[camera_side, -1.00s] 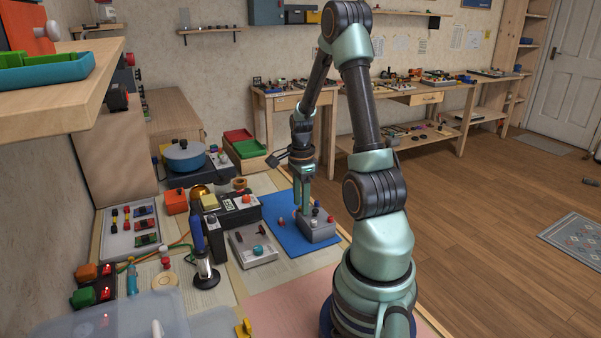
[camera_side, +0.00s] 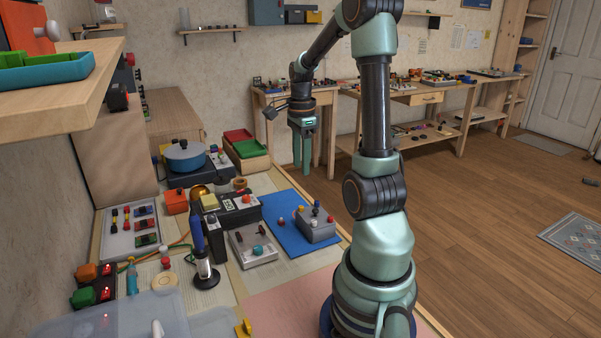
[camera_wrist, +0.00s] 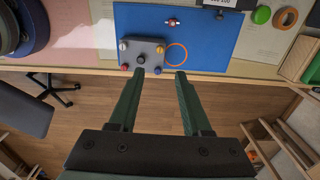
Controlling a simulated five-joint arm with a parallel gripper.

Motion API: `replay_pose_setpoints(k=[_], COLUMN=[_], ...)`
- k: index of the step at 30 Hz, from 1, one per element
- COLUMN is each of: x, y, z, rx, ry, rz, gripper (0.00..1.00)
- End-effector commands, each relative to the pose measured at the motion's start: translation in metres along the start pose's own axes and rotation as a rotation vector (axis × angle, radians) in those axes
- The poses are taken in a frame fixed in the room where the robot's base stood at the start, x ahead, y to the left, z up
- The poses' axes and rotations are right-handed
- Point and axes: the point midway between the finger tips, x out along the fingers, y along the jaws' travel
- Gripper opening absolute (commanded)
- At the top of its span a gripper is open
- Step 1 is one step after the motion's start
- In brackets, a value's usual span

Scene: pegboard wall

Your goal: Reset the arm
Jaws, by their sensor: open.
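On the mat stands a grey box (camera_side: 318,230) with several coloured knobs on top. The box also shows in the wrist view (camera_wrist: 142,62), beyond the left fingertip and apart from it in height.
A wooden shelf (camera_side: 75,105) juts in at upper left. The air around my gripper is clear.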

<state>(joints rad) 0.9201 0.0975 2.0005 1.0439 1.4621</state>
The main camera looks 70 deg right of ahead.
Motion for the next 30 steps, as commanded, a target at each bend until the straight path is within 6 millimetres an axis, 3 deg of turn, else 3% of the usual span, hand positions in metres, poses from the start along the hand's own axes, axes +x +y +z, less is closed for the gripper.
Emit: replay_pose_setpoints(k=[10, 14, 17, 20, 24, 30], x=[-0.002, -0.009, -0.022, -0.038, -0.057, -0.072], y=[0.0, 0.002, 0.008, 0.025, 0.06, 0.119], z=[0.001, 0.017, 0.051, 0.097, 0.157, 0.217], rx=[-0.003, -0.112, -0.349, -0.692, -1.205, -1.865], ry=[0.0, 0.003, 0.011, 0.027, 0.064, 0.143], rz=[-0.001, -0.026, -0.078, -0.151, -0.267, -0.441], gripper=[0.48, 0.48, 0.48, 0.48, 0.48, 0.48])
